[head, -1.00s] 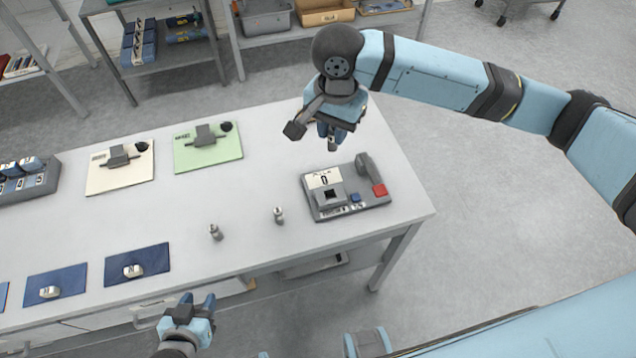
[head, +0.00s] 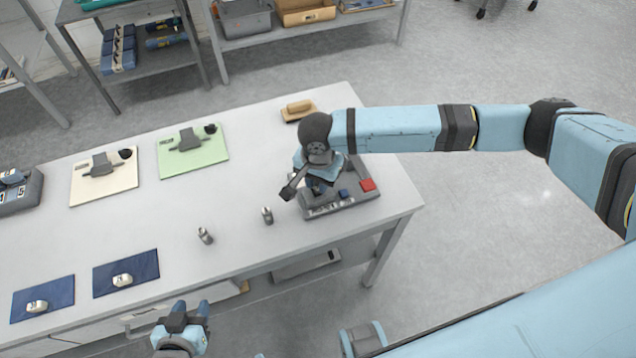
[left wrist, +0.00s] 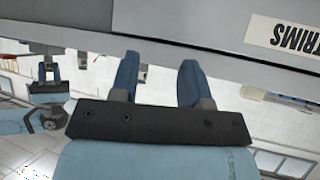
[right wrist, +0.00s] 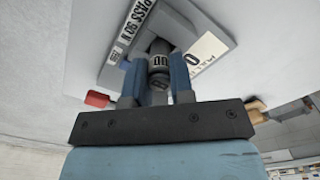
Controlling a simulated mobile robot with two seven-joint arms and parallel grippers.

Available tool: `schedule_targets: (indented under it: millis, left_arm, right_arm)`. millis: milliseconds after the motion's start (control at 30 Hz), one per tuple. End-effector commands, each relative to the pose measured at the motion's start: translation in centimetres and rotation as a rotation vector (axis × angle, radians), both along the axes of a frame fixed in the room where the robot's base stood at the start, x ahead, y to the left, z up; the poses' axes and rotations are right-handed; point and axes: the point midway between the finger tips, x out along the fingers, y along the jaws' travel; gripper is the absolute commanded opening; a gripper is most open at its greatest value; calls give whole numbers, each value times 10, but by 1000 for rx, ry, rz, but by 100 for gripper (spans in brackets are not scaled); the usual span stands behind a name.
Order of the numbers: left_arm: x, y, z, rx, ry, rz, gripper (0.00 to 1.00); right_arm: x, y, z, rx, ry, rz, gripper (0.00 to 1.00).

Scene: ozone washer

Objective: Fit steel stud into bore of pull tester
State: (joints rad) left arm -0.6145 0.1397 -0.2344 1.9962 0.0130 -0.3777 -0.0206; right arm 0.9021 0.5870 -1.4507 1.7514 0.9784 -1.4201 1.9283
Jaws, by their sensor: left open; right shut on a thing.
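The grey pull tester (head: 345,203), with a red button and a blue button, sits at the right end of the table. My right gripper (head: 318,187) is over it, pointing down, and hides its bore in the head view. In the right wrist view this gripper is shut on a steel stud (right wrist: 158,66) with dark markings. The stud's far end is at the dark bore of the tester (right wrist: 160,46); I cannot tell whether it has entered. My left gripper (head: 187,314) is open and empty in front of the table's front edge, also in the left wrist view (left wrist: 157,70).
Two more studs stand upright on the table (head: 267,215) (head: 205,236). A tan block (head: 298,109) lies behind the tester. Cream (head: 90,193) and green (head: 215,168) boards hold grey tools. Blue mats (head: 140,265) carry metal pieces at front left.

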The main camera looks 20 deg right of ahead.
Motion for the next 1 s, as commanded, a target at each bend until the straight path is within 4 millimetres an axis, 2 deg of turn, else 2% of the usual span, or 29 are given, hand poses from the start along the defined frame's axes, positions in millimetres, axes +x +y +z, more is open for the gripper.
schedule_targets:
  millis: [100, 467, 500, 600, 900, 1000]
  left_arm:
    - [0, 0, -1, 0, 0, 0, 43]
    - [0, 0, 0, 1, 4, 0, 43]
    - [0, 0, -1, 1, 4, 0, 43]
    - [0, 0, -1, 1, 4, 0, 43]
    - [-1, 0, -3, 1, 3, 0, 43]
    - [0, 0, -2, 1, 3, 0, 43]
  right_arm:
    - [0, 0, -15, -1, -1, 0, 0]
    - [0, 0, -18, 1, 1, 0, 0]
    - [0, 0, -18, 1, -1, 0, 29]
    - [0, 0, -18, 1, -1, 1, 48]
    - [0, 0, -17, 0, -1, 1, 48]
    - [0, 0, -8, 1, -1, 0, 48]
